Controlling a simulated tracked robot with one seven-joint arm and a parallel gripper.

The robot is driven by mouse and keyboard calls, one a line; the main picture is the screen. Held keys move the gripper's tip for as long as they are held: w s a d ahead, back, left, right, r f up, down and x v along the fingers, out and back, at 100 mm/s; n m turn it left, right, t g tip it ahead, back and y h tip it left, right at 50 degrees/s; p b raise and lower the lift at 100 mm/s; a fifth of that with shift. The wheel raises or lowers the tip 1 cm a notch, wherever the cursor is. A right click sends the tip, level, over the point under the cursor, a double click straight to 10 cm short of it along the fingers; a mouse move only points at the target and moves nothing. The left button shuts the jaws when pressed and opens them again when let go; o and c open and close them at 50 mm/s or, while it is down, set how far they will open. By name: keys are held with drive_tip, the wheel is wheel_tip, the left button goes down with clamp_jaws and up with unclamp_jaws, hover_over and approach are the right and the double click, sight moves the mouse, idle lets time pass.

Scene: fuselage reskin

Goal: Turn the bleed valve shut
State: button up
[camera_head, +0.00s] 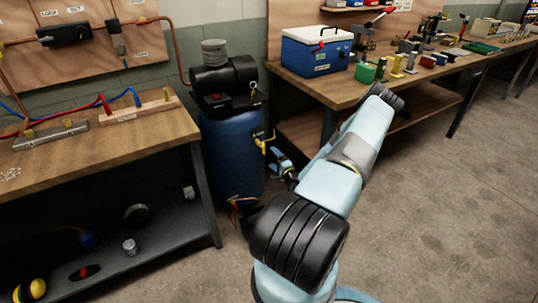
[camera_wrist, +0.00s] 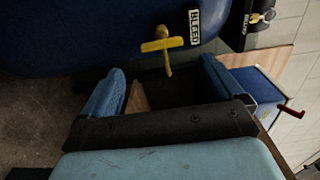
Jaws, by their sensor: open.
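The bleed valve is a yellow T-shaped handle (camera_wrist: 162,45) on the side of the blue tank (camera_wrist: 70,35), beside a white BLEED label (camera_wrist: 194,27). In the head view the yellow valve (camera_head: 265,142) sticks out from the right side of the blue tank (camera_head: 230,160). My gripper (camera_wrist: 163,70) is open and empty. In the wrist view its two blue fingers point toward the tank, with the handle lined up between them, mostly just past the fingertips. In the head view my gripper (camera_head: 279,158) is low, close beside the valve. Contact cannot be made out.
A black compressor unit (camera_head: 224,75) sits on top of the tank. A workbench (camera_head: 100,145) stands at left. Another bench (camera_head: 335,90) at right carries a blue and white cooler (camera_head: 316,51) and several small parts. The floor (camera_head: 430,190) at right is clear.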

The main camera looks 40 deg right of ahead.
drive_tip(key=shift+s+a, duration=0.15)
drive_tip(key=shift+s, duration=1.1)
drive_tip(key=shift+s+a, duration=0.15)
drive_tip(key=shift+s, duration=1.05)
